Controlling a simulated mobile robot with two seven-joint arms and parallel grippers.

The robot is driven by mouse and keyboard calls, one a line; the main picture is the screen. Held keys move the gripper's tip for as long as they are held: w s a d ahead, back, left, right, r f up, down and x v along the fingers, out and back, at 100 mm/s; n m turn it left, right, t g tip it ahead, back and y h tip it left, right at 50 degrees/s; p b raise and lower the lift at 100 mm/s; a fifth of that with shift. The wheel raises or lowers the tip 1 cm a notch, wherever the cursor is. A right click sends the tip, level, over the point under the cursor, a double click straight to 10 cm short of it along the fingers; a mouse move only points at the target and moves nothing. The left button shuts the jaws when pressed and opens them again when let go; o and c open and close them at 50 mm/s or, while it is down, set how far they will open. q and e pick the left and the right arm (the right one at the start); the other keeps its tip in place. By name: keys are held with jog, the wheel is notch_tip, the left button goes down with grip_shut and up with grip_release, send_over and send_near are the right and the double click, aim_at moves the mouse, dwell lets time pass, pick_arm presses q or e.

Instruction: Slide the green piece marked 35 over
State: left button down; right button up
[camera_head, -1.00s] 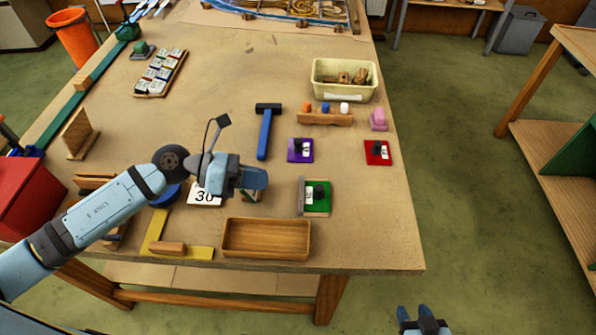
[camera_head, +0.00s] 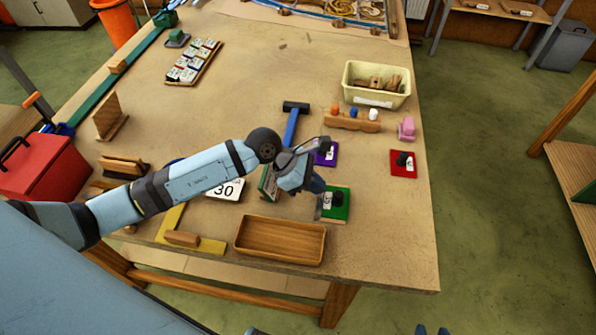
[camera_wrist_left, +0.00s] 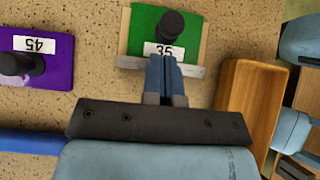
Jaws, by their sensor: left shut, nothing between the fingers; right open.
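The green piece marked 35 (camera_head: 338,203) has a black knob and a white label. It lies on a light wooden backing near the front of the table, with a grey strip (camera_wrist_left: 192,70) along one edge. It also shows in the left wrist view (camera_wrist_left: 190,32). My left gripper (camera_head: 318,196) is shut and empty. Its fingertips are at the strip beside the 35 label; I cannot tell whether they touch. In the head view the gripper hides part of the piece's left side. My right gripper (camera_head: 432,330) is open at the bottom edge, away from the table.
A purple piece marked 45 (camera_wrist_left: 38,50) and a red piece (camera_head: 403,165) lie nearby. A wooden tray (camera_head: 280,240) stands in front, left of the green piece. The table right of the green piece is clear.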

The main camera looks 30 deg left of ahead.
aim_at(343, 189)
pick_arm(q)
jog(key=shift+w+d, duration=0.2)
jog(key=shift+d, duration=0.35)
jog(key=shift+w+d, duration=0.15)
jog(key=shift+d, duration=0.35)
pick_arm(e)
jog(key=shift+r, duration=0.45)
jog(key=shift+a, duration=0.1)
pick_arm(q)
jog(key=d, duration=0.2)
jog(key=w+d+b, duration=0.1)
jog(key=d, duration=0.1)
jog(key=shift+w+d, duration=0.1)
jog(key=shift+d, duration=0.05)
pick_arm(e)
jog(key=shift+f, duration=0.8)
